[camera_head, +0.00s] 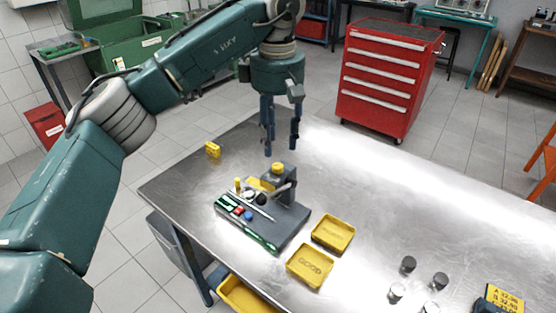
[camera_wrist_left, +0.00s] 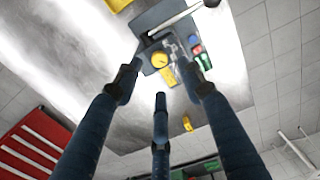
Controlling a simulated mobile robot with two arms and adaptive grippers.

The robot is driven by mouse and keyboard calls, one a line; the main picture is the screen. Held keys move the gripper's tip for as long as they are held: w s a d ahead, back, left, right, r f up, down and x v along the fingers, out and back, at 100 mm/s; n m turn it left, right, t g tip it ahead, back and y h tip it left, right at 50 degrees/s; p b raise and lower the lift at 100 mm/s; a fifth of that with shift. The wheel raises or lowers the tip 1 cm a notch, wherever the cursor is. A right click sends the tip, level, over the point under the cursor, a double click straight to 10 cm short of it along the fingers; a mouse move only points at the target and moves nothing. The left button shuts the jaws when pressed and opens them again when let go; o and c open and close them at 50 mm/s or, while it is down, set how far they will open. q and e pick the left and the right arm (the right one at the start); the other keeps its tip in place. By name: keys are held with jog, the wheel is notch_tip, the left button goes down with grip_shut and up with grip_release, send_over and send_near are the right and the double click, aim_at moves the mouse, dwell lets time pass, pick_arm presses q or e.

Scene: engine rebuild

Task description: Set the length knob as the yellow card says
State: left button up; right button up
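The length knob looks to be the round yellow knob (camera_head: 278,168) on top of a grey post on a dark bench device (camera_head: 285,228); it also shows in the wrist view (camera_wrist_left: 159,60). My left gripper (camera_head: 281,148) hangs pointing down just above the knob. Its fingers are spread apart with nothing between them, and in the wrist view they (camera_wrist_left: 160,85) point at the knob without visibly touching it. A yellow card (camera_head: 503,299) with lines of dark figures stands at the right front; its text is only partly legible. A small yellow piece (camera_head: 212,149) stands at the table's left edge. My right gripper is not in view.
A black-ended lever sticks out beside the knob. Green-handled tools and coloured buttons lie on the device. Two yellow trays (camera_head: 346,234) (camera_head: 325,275), one marked GOOD, sit in front. Several small cylinders (camera_head: 408,264) stand to the right. The steel table's (camera_head: 400,190) back right is clear.

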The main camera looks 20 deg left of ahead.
aim_at(278, 165)
pick_arm(q)
notch_tip(278, 165, down, 7)
jog(key=shift+r+p, duration=0.1)
jog(key=shift+p, duration=0.55)
jog(key=shift+w, duration=0.1)
grip_shut()
